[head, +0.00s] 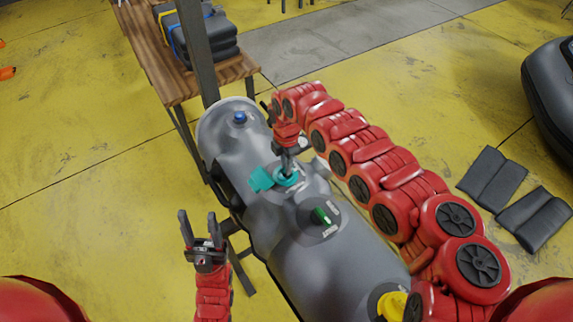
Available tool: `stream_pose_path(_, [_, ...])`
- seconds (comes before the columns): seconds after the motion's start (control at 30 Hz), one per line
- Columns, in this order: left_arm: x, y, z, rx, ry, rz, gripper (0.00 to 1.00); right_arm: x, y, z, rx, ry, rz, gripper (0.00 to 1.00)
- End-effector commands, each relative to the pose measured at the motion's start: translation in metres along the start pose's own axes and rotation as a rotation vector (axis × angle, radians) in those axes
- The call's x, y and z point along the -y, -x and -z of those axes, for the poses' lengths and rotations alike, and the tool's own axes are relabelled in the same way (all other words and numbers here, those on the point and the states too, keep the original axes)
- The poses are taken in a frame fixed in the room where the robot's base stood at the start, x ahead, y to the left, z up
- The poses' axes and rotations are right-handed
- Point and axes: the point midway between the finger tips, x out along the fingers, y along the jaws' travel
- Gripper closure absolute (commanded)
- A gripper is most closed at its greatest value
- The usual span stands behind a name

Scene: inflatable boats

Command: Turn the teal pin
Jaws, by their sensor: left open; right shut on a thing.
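The teal pin (287,178) stands on top of the grey inflatable tube (285,255), near the picture's middle. A teal tab or cap (261,179) sits just left of it. My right gripper (288,170) comes down from above and is shut on the teal pin; its fingertips partly hide it. My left gripper (202,222) is open and empty, fingers pointing up the picture, left of the tube and apart from it.
The tube also bears a blue knob (240,118), a green valve (321,216) and a yellow knob (391,305). A wooden table (150,50) with folded dark pads (205,40) stands behind. Dark pads (493,178) lie on the yellow floor at right.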

Motion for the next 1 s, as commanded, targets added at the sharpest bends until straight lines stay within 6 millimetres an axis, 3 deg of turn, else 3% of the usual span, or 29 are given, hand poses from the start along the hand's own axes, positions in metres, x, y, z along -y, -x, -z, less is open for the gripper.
stream_pose_path(0.37, [-0.001, 0.018, -0.003, 0.000, 0.000, 0.000, 0.50, 0.000, -0.003, 0.000, 0.000, -0.220, -0.002, 1.00])
stream_pose_path(1.0, [-0.003, 0.060, -0.010, 0.000, 0.000, 0.000, 0.50, 0.002, -0.003, 0.001, -0.001, -0.826, -0.003, 1.00])
